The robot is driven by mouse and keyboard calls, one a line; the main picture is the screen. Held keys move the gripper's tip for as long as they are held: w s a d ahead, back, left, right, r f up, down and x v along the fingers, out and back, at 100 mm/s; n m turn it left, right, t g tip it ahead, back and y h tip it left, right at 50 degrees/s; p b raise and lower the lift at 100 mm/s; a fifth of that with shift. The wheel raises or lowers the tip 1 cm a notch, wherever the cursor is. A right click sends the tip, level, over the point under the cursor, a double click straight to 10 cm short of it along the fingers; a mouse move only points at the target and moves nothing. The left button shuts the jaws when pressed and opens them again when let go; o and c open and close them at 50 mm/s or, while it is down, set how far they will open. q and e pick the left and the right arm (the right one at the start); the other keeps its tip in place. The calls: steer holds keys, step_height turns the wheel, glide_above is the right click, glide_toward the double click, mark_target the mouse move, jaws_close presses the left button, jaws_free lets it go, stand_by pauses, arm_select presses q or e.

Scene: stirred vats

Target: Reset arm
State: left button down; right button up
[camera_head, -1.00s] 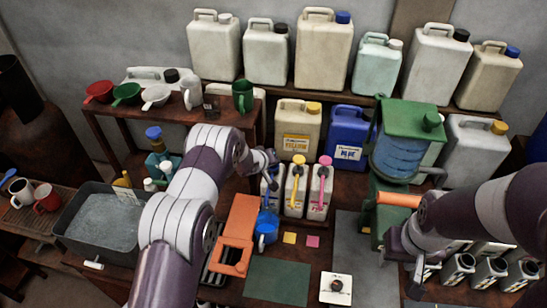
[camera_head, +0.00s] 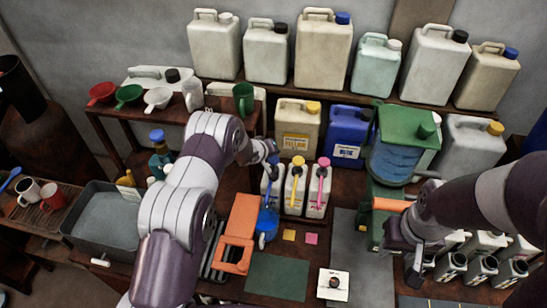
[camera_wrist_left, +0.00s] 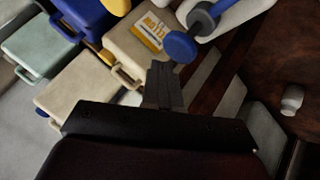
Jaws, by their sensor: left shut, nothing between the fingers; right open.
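My left arm (camera_head: 180,205) reaches up across the middle-left of the bench. Its gripper (camera_head: 272,158) is beside the three small white pump jugs, at their upper left. In the left wrist view the left fingers (camera_wrist_left: 165,88) are together with nothing between them. A round blue cap (camera_wrist_left: 180,47) shows just beyond the fingertips; I cannot tell whether they touch. My right gripper (camera_head: 414,268) is low at the right, open and empty, beside a row of small grey-white containers (camera_head: 485,268).
A blue vat with a green lid (camera_head: 405,128) stands right of centre, with an orange handle (camera_head: 390,204) near my right arm. White pump jugs (camera_head: 295,185), an orange frame (camera_head: 240,225) and a grey tub (camera_head: 75,240) crowd the bench. A green mat (camera_head: 278,278) is clear.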

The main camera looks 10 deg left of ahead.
arm_select(q)
steer(key=shift+r, duration=0.1)
steer(key=s+a+r+m+g+y+b, duration=0.1)
steer(key=s+b, duration=0.3)
steer(key=s, duration=0.8)
steer(key=s+a+r+m+g+y+b, duration=0.1)
steer(key=s+r+m+g+b, duration=0.1)
steer(key=s, duration=1.1)
steer(key=s+a+r+m+g+b, duration=0.2)
steer(key=s+r+g+b, duration=0.2)
steer(key=s, duration=0.8)
steer(key=shift+s+m+y+b, duration=0.3)
steer(key=shift+y+b, duration=0.1)
steer(key=shift+b, duration=0.5)
steer(key=shift+r, duration=0.1)
